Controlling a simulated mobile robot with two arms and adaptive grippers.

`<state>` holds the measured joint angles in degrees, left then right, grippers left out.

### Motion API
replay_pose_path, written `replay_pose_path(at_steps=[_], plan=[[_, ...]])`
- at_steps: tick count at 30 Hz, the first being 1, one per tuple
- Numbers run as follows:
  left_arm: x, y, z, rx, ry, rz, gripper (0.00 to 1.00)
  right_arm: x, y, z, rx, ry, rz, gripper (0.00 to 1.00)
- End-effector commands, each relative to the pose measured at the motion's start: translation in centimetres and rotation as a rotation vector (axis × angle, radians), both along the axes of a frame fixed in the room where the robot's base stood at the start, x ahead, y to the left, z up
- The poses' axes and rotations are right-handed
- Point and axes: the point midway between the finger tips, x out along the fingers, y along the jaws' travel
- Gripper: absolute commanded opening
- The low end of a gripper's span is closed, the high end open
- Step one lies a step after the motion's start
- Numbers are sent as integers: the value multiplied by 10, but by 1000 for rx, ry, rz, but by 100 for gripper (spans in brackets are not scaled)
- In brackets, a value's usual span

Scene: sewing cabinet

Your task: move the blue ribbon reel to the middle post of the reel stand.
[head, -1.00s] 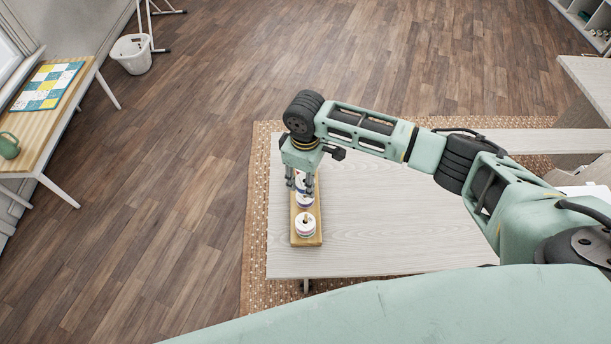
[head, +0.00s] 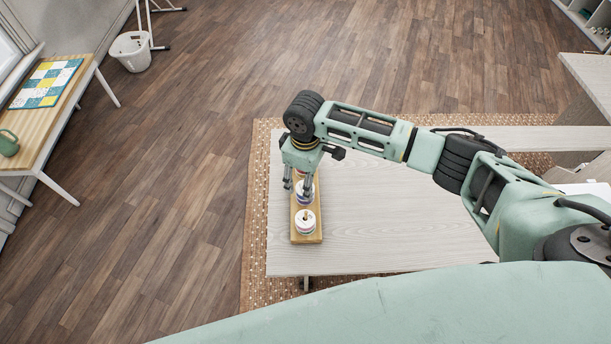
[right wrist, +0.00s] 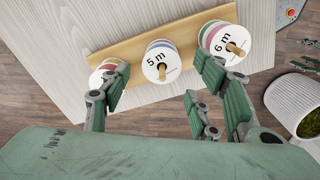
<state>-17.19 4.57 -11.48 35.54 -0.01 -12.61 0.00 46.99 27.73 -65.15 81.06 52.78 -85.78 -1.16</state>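The wooden reel stand (head: 306,241) lies along the left end of the pale table; its board also shows in the right wrist view (right wrist: 127,48). In that view, a middle reel marked 5 m (right wrist: 161,60) and a right one marked 6 m (right wrist: 222,41) show clearly, with coloured bands at their rims. A left reel (right wrist: 103,74) is partly hidden by a finger. My right gripper (head: 299,183) is above the stand, fingers pointing down. Its fingers (right wrist: 165,92) are apart and hold nothing visible. My left gripper is out of view.
The table (head: 390,220) is bare to the right of the stand. It stands on a tan rug (head: 257,200). A side table (head: 45,120) with a patchwork cloth and a white basket (head: 131,53) are far off at the left. A potted plant (right wrist: 298,102) shows in the right wrist view.

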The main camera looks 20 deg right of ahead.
Motion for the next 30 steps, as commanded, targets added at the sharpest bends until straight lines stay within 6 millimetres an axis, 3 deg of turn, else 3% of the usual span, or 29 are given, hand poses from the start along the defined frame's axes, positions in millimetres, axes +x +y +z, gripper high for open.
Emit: replay_pose_path(at_steps=[11,24,30], plan=[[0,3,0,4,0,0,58,0,0,6,1,-1,0,58],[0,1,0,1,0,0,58,1,0,91,1,-2,0,58],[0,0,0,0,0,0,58,0,0,115,1,-1,0,58]])
